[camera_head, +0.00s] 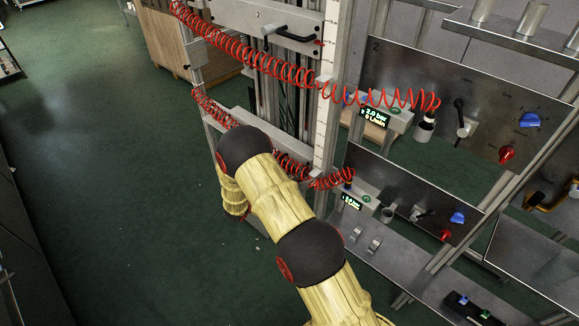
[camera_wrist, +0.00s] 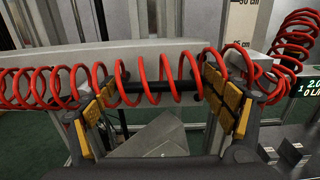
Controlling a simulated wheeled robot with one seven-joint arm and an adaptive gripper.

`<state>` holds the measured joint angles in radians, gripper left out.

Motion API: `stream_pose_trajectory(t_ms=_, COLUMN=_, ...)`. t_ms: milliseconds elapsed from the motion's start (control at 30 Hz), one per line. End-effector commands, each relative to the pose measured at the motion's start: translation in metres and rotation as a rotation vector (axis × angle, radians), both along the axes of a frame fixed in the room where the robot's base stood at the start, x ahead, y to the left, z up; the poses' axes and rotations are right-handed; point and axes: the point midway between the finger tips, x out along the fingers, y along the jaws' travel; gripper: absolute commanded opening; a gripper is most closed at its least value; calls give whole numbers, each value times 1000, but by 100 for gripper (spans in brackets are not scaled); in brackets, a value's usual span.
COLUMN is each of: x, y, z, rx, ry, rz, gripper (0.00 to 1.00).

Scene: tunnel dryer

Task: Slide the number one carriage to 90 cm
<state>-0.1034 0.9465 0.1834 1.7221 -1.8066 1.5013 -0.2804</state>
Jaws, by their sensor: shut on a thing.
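The lower carriage, a grey horizontal beam (camera_head: 222,118), is partly hidden behind my arm in the head view. In the wrist view its pale grey body (camera_wrist: 130,52) spans the picture behind a red coiled hose (camera_wrist: 60,84). My gripper (camera_wrist: 162,92) is at the carriage's black bar handle (camera_wrist: 188,87), with yellow-padded fingers to either side and shut on it. The coiled hose passes across the handle and fingers. A white scale (camera_wrist: 240,22) marked in cm stands behind the carriage's right end; the mark beside it is hard to read. The carriage's number is not visible.
An upper carriage marked 2 (camera_head: 238,18), with its own black handle (camera_head: 290,33), sits higher on the rails. A second coiled red hose (camera_head: 250,65) hangs below it. Valve panels (camera_head: 450,95) and a shelf (camera_head: 400,275) stand to the right.

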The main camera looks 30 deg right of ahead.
Motion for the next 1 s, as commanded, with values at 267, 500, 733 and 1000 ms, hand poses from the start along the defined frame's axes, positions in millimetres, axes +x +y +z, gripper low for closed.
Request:
stream_pose_trajectory(t_ms=267, x=-1, y=-1, z=0, rx=-1, ry=3, rz=-2, gripper=45)
stream_pose_trajectory(t_ms=500, x=-1, y=-1, z=4, rx=-2, ry=2, rz=-2, gripper=38)
stream_pose_trajectory(t_ms=733, x=0, y=-1, z=53, rx=-5, ry=-3, rz=-3, gripper=39)
stream_pose_trajectory(t_ms=1000, x=1, y=-1, z=100, rx=-5, ry=-6, rz=-4, gripper=38)
